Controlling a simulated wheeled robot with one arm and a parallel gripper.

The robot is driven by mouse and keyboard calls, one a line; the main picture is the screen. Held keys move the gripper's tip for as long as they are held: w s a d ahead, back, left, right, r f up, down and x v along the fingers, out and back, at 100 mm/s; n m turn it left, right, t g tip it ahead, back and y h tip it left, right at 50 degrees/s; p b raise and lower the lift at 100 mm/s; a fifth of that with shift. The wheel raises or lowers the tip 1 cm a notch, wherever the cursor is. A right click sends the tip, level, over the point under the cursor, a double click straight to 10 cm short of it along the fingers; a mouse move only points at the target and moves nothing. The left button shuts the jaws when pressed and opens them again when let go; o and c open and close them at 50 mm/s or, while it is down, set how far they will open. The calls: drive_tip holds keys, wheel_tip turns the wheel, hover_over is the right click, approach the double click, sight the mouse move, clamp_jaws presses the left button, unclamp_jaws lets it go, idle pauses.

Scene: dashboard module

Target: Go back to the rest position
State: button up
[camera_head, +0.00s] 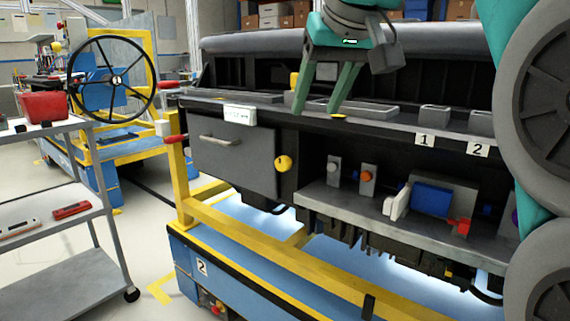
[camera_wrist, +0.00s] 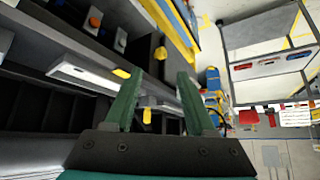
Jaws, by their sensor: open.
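My gripper (camera_head: 329,88) has green fingers and hangs above the dashboard module's shelf in the head view. Its fingers are apart with nothing between them. In the wrist view the gripper (camera_wrist: 160,88) also shows open and empty. The dashboard module (camera_head: 240,112) is a dark unit with a drawer front (camera_head: 230,152), a grey handle and a yellow round knob (camera_head: 284,163). A small white box (camera_head: 240,114) sits at its upper left edge. The fingers are in front of the module's upper part; whether they touch it I cannot tell.
A grey cart (camera_head: 65,214) with a red bin (camera_head: 45,107) stands at the left. A steering wheel (camera_head: 113,78) on a blue and yellow frame is behind it. A lower shelf (camera_head: 330,205) holds switches and a blue block (camera_head: 431,198). A yellow rail (camera_head: 270,262) runs below. Floor shows between cart and module.

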drive_tip(key=s+d+f+m+g+h, duration=0.1)
drive_tip(key=s+d+f+g, duration=0.15)
drive_tip(key=f, duration=0.85)
drive_tip(key=s+d+f+m+g, duration=0.15)
drive_tip(key=s+d+f, duration=0.25)
drive_tip(key=f, duration=0.8)
drive_tip(key=s+d+f+g, duration=0.2)
drive_tip(key=s+f, duration=0.7)
drive_tip(key=f, duration=0.1)
drive_tip(key=s+d+f+g+h, duration=0.1)
drive_tip(key=s+f+g, duration=0.2)
drive_tip(key=s+f, duration=0.7)
drive_tip(key=shift+d+f, duration=0.35)
drive_tip(key=shift+f, duration=0.35)
